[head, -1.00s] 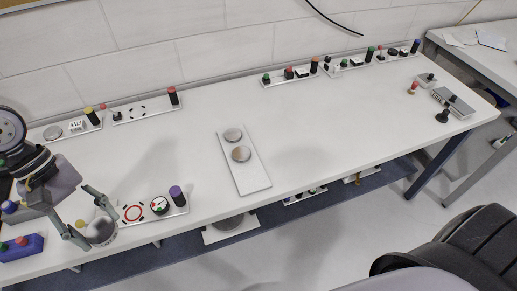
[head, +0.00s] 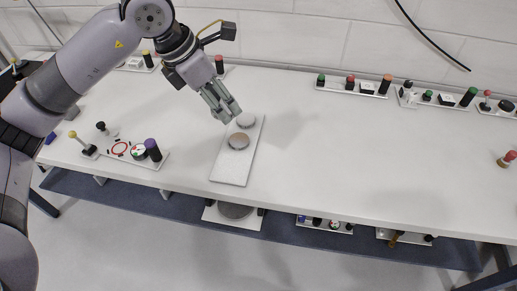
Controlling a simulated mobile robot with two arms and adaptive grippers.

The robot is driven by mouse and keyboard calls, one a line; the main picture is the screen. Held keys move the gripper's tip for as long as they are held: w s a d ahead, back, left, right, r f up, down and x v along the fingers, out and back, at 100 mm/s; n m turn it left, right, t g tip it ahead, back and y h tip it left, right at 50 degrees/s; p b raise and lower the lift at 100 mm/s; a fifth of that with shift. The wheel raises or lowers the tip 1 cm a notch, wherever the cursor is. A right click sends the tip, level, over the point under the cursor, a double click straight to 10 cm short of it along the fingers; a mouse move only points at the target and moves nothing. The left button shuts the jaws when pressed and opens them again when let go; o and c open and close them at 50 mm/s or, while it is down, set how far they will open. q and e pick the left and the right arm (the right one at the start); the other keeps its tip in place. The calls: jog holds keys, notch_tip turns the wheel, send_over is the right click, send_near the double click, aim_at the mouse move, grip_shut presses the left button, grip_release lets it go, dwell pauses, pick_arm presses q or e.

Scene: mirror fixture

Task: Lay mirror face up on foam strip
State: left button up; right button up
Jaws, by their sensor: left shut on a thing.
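My left gripper (head: 228,112) reaches in from the upper left, its fingers pointing down at the far end of a light rectangular plate (head: 228,174). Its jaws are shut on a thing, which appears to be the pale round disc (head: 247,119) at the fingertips. The contact is too small to see clearly. A second, browner disc (head: 238,141) lies flat on the plate just nearer. I cannot tell for sure which disc is the mirror, or which surface is the foam strip. My right gripper is not in view.
A panel (head: 150,163) with a red ring, a dial and a purple cylinder (head: 152,149) stands at left. Small fixtures (head: 353,88) line the back edge. The white table (head: 330,155) is clear right of the plate. More fixtures sit on the shelf below.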

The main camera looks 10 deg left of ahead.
pick_arm(q)
notch_tip(320, 180, down, 10)
jog(key=p, duration=0.1)
send_over(233, 166)
jog(key=s+a, duration=0.1)
notch_tip(233, 166, down, 5)
jog(key=shift+r, duration=0.1)
jog(key=shift+f, duration=0.7)
notch_tip(233, 166, down, 4)
jog(key=shift+r+p, duration=0.1)
jog(key=shift+p, duration=0.3)
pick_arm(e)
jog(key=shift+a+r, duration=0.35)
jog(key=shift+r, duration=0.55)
pick_arm(q)
jog(key=shift+f, duration=0.2)
jog(key=o, duration=1.5)
jog(key=shift+r, duration=0.1)
jog(key=shift+c, duration=0.2)
jog(key=shift+o, duration=0.6)
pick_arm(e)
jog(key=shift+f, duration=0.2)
